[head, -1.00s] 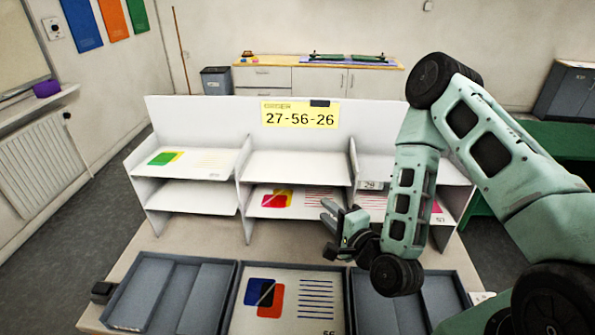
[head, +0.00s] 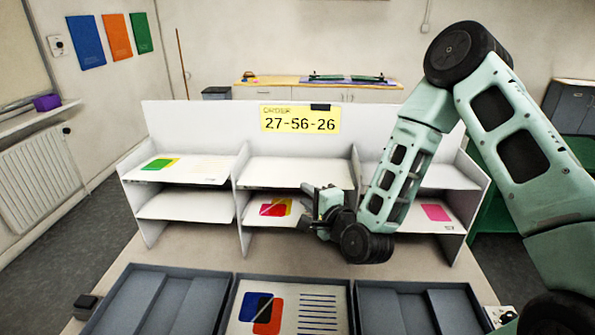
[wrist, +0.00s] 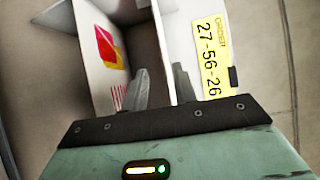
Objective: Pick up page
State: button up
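Several printed pages are in view, and the task does not say which one. A page with a red and yellow print (head: 272,209) lies in the lower middle compartment of the white rack (head: 200,120); it also shows in the wrist view (wrist: 108,48). A page with a green and yellow print (head: 190,170) lies on the upper left shelf. A page with a pink print (head: 436,213) is in the lower right compartment. A blue and red page (head: 300,312) lies in the middle tray. My gripper (head: 304,207) is open and empty at the front of the lower middle compartment, partly covering its right side.
A yellow sign (head: 300,119) on the rack reads 27-56-26. Grey trays stand in front, left (head: 160,300) and right (head: 420,308). Shelf boards and upright dividers (head: 241,190) bound the compartments closely. The upper middle and lower left compartments look empty.

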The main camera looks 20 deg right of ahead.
jog(key=x, duration=0.1)
jog(key=p+x, duration=0.1)
jog(key=x, duration=0.1)
jog(key=p+x, duration=0.1)
jog(key=shift+w+a+r, duration=0.1)
jog(key=shift+w+r, duration=0.2)
jog(key=shift+w, duration=0.1)
grip_shut()
jog(key=shift+s+r, duration=0.1)
jog(key=shift+r, duration=0.05)
